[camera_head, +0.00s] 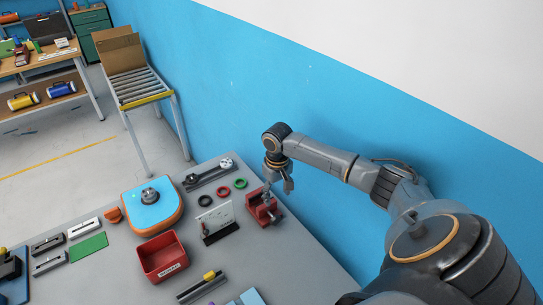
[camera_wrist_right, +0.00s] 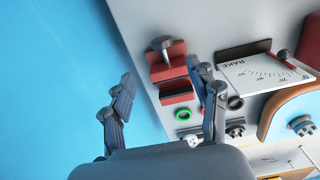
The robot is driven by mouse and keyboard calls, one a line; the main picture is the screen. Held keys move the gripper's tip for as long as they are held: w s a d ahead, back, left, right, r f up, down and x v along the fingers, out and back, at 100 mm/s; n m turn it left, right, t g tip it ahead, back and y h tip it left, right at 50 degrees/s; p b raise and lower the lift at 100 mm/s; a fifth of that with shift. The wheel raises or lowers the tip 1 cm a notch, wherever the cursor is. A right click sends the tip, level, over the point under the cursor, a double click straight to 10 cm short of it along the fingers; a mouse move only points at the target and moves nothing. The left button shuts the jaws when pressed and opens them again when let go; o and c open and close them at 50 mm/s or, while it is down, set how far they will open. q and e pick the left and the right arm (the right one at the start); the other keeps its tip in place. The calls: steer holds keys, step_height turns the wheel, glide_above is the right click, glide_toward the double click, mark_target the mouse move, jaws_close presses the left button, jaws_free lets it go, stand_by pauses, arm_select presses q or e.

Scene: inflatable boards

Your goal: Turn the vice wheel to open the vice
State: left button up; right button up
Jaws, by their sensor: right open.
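The red vice (camera_head: 261,208) stands near the wall-side edge of the grey table. In the right wrist view the vice (camera_wrist_right: 172,92) shows its red jaws with a dark gap between them. Its grey wheel (camera_wrist_right: 162,43) is on the far end in that view. My right gripper (camera_head: 279,187) is open, close above the vice in the head view. In the right wrist view its two fingers (camera_wrist_right: 164,82) are spread and empty; one hangs over the blue wall, the other partly covers the vice's side. I cannot tell how far the fingertips are from the wheel. My left gripper is out of view.
A red bin (camera_head: 162,256) and a blue-topped orange fixture (camera_head: 152,207) stand farther left. The blue wall (camera_head: 330,110) runs close behind the arm.

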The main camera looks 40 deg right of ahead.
mark_target(276, 218)
step_height(276, 218, down, 3)
steer(key=shift+a+f, duration=0.1)
steer(key=shift+f, duration=0.05)
step_height(276, 218, down, 10)
steer(key=b, duration=1.1)
steer(key=shift+f+b, duration=0.2)
steer(key=shift+b, duration=0.2)
steer(key=shift+c, duration=0.5)
steer(key=c, duration=1)
